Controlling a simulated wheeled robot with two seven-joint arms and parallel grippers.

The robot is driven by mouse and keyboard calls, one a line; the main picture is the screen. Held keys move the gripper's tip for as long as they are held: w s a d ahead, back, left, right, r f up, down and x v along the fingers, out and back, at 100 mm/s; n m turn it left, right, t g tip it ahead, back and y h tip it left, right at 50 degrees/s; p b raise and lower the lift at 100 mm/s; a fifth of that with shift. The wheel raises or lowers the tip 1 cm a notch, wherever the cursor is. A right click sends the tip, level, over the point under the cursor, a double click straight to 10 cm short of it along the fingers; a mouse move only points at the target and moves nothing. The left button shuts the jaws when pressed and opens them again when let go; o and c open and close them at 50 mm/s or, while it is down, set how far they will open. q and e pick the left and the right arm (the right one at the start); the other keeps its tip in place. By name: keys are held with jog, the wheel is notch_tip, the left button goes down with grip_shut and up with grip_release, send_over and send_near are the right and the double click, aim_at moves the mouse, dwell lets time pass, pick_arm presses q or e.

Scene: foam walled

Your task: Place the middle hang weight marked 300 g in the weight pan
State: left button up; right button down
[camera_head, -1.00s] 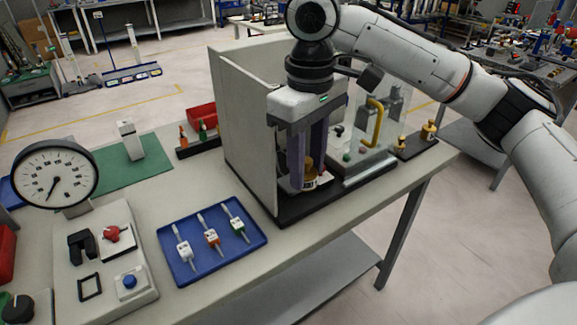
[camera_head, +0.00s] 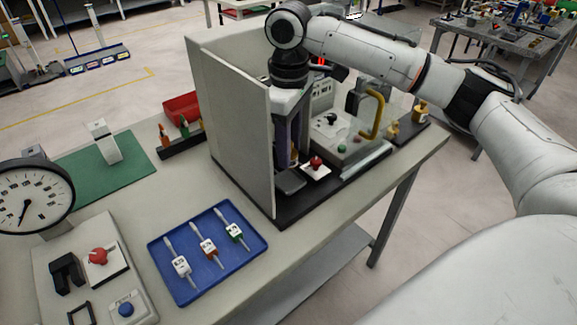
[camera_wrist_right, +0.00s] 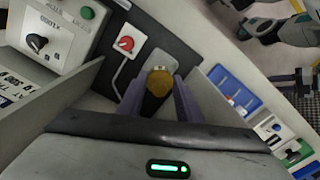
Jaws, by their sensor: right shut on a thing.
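My right gripper (camera_head: 287,158) is inside the walled bench stand, fingers pointing down. In the right wrist view its purple fingers (camera_wrist_right: 160,95) are shut on a brass weight (camera_wrist_right: 160,80). The weight's marking cannot be read, and in the head view the fingers mostly hide it. A flat grey plate (camera_head: 290,183), which looks like the weight pan, is low beside the fingertips. I cannot tell whether the weight touches it. Two other brass weights (camera_head: 392,128) (camera_head: 420,113) stand on a dark strip to the right. My left gripper is not in view.
A light wall panel (camera_head: 235,125) stands close left of the gripper. A red knob (camera_head: 316,163) and a control box with a yellow handle (camera_head: 376,113) are to the right. A blue tray (camera_head: 160,252) holds several small labelled items. A dial gauge (camera_head: 30,200) stands left.

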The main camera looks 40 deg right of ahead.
jog(key=shift+f, duration=2.8)
jog(key=shift+f, duration=0.1)
jog(key=c, duration=1.3)
grip_release()
jog(key=shift+o, duration=0.2)
notch_tip(320, 180, up, 12)
jog(key=shift+r, duration=0.1)
